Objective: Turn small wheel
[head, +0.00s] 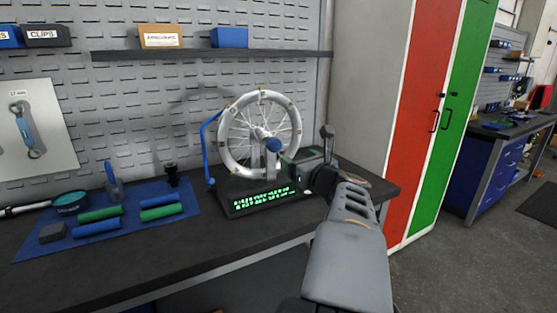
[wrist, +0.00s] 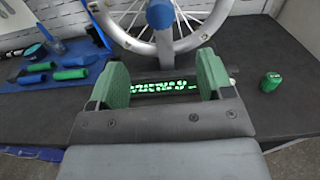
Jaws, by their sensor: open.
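The small wheel (head: 224,135) is a pale spoked wheel with small tan marks on its rim. It stands upright in a dark stand (head: 240,208) with a green lit display, on the workbench. In the wrist view the lower part of the wheel (wrist: 198,38) shows just beyond my fingers, with a blue hub part (wrist: 160,14) at the top edge. My gripper (wrist: 160,82) is open and empty, its two green-padded fingers apart with the display visible between them. In the head view my gripper (head: 300,168) is at the stand's right side, near the wheel's lower right. Whether it touches anything is unclear.
A blue arm (head: 205,150) rises left of the wheel. A blue mat (head: 40,248) with green and blue rolls lies on the left of the bench. A small green object (wrist: 270,82) sits on the bench at right. A shelf (head: 200,54) hangs above.

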